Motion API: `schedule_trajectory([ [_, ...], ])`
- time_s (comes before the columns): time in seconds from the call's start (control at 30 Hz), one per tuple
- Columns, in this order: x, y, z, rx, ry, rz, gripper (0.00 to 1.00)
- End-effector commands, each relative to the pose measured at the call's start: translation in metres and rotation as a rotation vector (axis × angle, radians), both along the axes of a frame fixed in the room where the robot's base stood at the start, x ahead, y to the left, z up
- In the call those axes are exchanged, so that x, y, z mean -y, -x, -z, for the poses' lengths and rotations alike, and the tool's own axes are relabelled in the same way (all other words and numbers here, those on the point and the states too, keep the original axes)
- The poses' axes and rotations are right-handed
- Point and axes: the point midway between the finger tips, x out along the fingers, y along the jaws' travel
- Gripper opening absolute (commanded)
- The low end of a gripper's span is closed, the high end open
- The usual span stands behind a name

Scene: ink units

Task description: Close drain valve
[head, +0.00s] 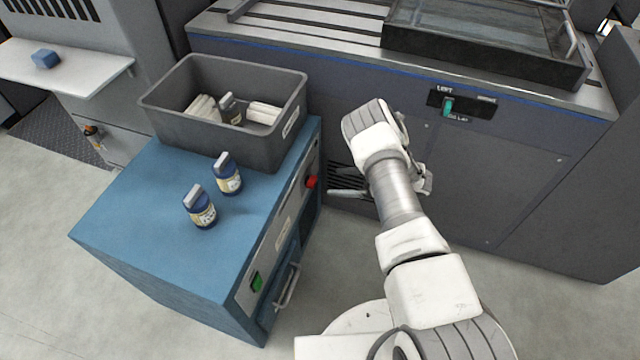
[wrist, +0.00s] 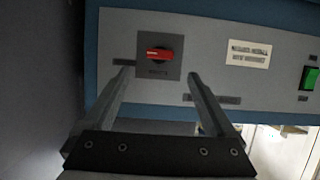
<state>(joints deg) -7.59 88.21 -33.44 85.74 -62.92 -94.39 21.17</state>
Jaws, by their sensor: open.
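A red rotary handle (wrist: 158,53) on a dark square plate faces me in the wrist view, on the grey panel of the blue cabinet. It lies about horizontal, and the lettering under it is too blurred to read. It also shows in the head view as a red knob (head: 311,182) on the cabinet's right side. I cannot tell from its label whether it is the drain valve. My gripper (wrist: 160,74) is open and empty, pointing at the panel. Its fingertips appear either side of and slightly below the handle, apparently short of it. In the head view my arm mostly hides the gripper.
The blue cabinet (head: 150,225) carries a grey bin (head: 175,125) and two dark bottles (head: 201,212) (head: 228,178). A large grey machine (head: 500,190) stands close behind my arm.

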Motion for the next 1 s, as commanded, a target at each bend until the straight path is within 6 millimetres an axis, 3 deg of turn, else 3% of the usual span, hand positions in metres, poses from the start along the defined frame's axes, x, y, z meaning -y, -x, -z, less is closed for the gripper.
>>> schedule_trajectory([
  [0.1,-0.024,-0.009,0.013,0.002,0.000,-0.005,0.91],
  [0.3,-0.050,-0.020,0.024,0.002,0.001,-0.004,0.91],
  [0.77,-0.062,-0.026,0.027,0.000,0.000,0.000,0.91],
  [1.0,-0.062,-0.026,0.027,0.000,-0.001,0.000,0.51],
])
